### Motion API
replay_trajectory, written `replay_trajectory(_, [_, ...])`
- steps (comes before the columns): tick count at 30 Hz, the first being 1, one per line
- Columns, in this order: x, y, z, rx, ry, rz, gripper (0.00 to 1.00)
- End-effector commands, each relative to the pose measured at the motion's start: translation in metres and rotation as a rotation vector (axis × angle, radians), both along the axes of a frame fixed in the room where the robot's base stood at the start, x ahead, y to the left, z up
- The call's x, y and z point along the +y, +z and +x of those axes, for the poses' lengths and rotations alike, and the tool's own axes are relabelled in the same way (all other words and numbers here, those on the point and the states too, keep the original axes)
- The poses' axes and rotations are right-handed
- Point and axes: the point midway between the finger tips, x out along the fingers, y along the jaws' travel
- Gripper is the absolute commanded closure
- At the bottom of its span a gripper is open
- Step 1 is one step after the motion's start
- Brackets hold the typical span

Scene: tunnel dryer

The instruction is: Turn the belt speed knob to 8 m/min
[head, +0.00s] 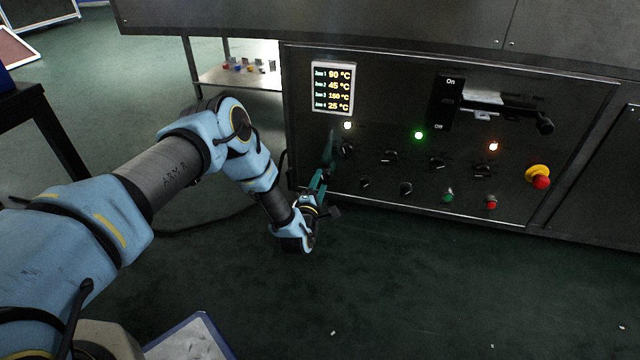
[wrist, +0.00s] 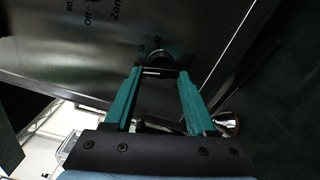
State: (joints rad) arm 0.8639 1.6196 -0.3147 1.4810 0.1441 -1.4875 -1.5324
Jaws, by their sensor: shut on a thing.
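My gripper (head: 328,172) is at the left end of the control panel (head: 390,95), with its teal fingers reaching to the panel face. In the wrist view, the fingertips (wrist: 160,71) are closed on a small dark knob (wrist: 158,56) close to the panel's edge. In the head view my fingers and wrist hide this knob. Its pointer and scale are too dark to read, so I cannot tell its setting or confirm its label. Faint "Off" and "Zone" lettering (wrist: 100,18) shows on the panel nearby in the wrist view.
Other dark knobs stand close by, such as an upper one (head: 347,150) and a lower one (head: 364,182). Farther right are a green button (head: 447,196), a red button (head: 491,202), an emergency stop (head: 540,180) and a large On/Off lever (head: 500,108).

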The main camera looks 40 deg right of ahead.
Motion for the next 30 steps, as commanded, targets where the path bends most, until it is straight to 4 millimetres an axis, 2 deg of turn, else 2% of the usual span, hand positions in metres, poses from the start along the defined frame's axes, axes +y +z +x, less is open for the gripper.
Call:
replay_trajectory(9, [-0.0012,0.0012,-0.0015,0.064,-0.003,-0.045,0.99])
replay_trajectory(22, [-0.0015,0.0009,-0.0025,0.069,-0.005,-0.047,0.99])
replay_trajectory(23, [-0.0015,0.0009,-0.0025,0.07,-0.005,-0.047,0.41])
replay_trajectory(30, [-0.0007,0.0,-0.0015,0.07,-0.003,-0.045,0.14])
